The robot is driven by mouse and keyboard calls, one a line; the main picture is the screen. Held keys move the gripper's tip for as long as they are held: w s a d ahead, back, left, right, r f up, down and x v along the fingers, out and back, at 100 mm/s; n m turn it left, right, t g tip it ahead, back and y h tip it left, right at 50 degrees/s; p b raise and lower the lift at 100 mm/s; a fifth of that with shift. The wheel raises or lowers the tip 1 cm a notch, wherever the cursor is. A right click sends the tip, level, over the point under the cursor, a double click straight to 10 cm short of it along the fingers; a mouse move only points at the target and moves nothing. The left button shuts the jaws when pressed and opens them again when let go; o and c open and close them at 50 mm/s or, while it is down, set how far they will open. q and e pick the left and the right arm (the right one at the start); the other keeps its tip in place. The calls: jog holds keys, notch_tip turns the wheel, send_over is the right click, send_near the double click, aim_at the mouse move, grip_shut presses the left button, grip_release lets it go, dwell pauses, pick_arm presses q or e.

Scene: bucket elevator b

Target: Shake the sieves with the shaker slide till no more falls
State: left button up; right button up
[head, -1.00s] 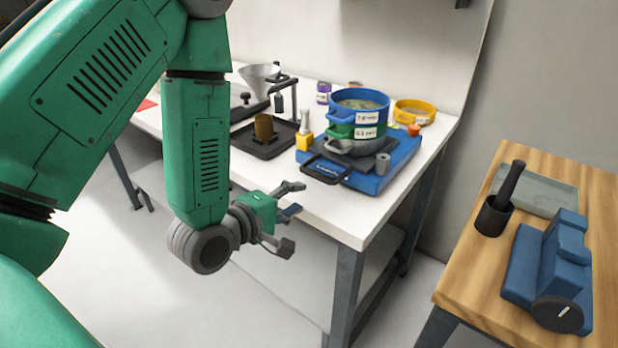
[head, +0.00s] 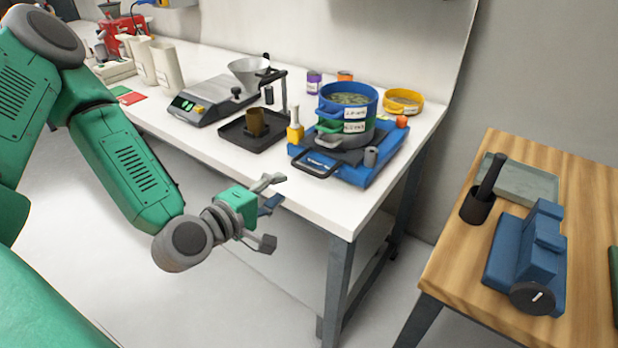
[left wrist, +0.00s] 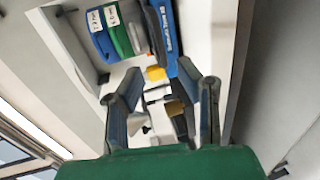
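The sieve stack (head: 347,114) stands on the blue shaker (head: 352,172) near the right end of the white bench. It has a blue sieve on top, a green one under it and a grey pan below. Material shows in the top sieve. The shaker's dark slide handle (head: 314,166) points toward the front edge of the bench. My left gripper (head: 272,212) is open and empty, in front of the bench edge, apart from the handle. In the left wrist view its open fingers (left wrist: 165,98) frame the bench, with the stack (left wrist: 112,32) beyond. My right gripper is not in view.
A yellow sieve (head: 403,102) stands behind the shaker. A yellow-handled brush (head: 295,131), a black tray (head: 254,143) with a brown cup and a scale (head: 205,97) with a funnel lie left of it. A wooden table (head: 445,262) carries a blue machine (head: 527,262).

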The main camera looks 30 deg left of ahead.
aim_at(308, 171)
pick_arm(q)
jog(key=x, duration=0.6)
jog(key=p+x, duration=0.1)
jog(key=x, duration=0.3)
jog(key=shift+s+a+f, duration=0.1)
jog(key=shift+a+f, duration=0.05)
jog(key=shift+a, duration=0.15)
jog(key=shift+w+d+f, duration=0.1)
jog(key=shift+w+d, duration=0.05)
jog(key=shift+w, duration=0.5)
